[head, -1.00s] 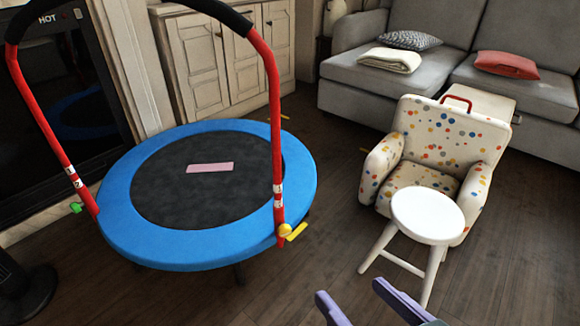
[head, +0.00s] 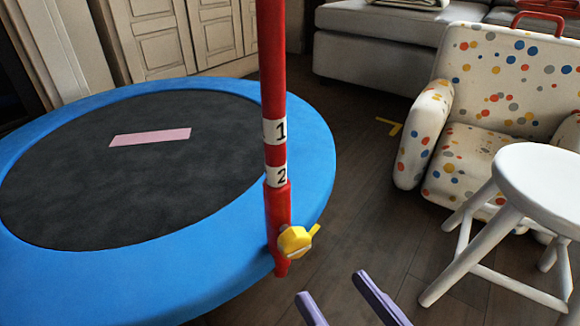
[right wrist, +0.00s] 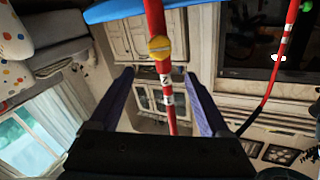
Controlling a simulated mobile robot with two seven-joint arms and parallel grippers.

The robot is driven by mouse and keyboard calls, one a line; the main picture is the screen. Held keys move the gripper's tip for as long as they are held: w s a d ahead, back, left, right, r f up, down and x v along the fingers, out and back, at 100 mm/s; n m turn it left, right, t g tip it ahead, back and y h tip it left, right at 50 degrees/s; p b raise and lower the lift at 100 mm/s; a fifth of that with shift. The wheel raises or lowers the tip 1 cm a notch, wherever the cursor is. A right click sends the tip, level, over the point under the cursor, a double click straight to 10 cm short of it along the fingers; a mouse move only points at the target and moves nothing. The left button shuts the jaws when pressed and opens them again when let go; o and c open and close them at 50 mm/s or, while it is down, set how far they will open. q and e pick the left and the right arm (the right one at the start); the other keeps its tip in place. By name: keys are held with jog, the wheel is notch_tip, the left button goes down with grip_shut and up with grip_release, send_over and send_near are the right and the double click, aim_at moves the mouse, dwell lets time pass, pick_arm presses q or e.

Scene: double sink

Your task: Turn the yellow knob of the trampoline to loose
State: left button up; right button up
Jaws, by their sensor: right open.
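The blue-rimmed trampoline (head: 215,235) with a black mat fills the left of the head view. Its red handle post (head: 272,90) carries white labels "1" and "2". The yellow knob (head: 295,241) sits low on this post, with a yellow lever pointing up and right. My right gripper (head: 336,296) has purple fingers and is open and empty, below and right of the knob, apart from it. In the right wrist view, the knob (right wrist: 160,48) lies beyond and between the spread fingers (right wrist: 162,100). My left gripper is not in view.
A white stool (head: 545,180) stands at the right, in front of a dotted child armchair (head: 510,75). A grey sofa (head: 370,50) is at the back. Dark wood floor (head: 365,190) is free between trampoline and chair. A pink strip (head: 150,137) lies on the mat.

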aim_at(300, 248)
jog(key=w+b, duration=0.1)
jog(key=w+a+f+b, duration=0.1)
jog(key=w+a, duration=0.1)
jog(key=shift+w+f+b, duration=0.1)
jog(key=shift+f+b, duration=0.2)
jog(key=shift+b, duration=0.1)
jog(key=b+x, duration=0.1)
jog(key=x, duration=0.2)
jog(key=b+x, duration=0.1)
jog(key=x, duration=0.2)
jog(key=shift+d+r, duration=0.1)
jog(key=shift+r, duration=0.15)
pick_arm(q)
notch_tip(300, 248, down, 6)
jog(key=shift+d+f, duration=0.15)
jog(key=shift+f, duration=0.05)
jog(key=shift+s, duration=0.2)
pick_arm(e)
jog(key=c, duration=0.5)
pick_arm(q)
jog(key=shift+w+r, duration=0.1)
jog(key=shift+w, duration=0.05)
pick_arm(e)
grip_shut()
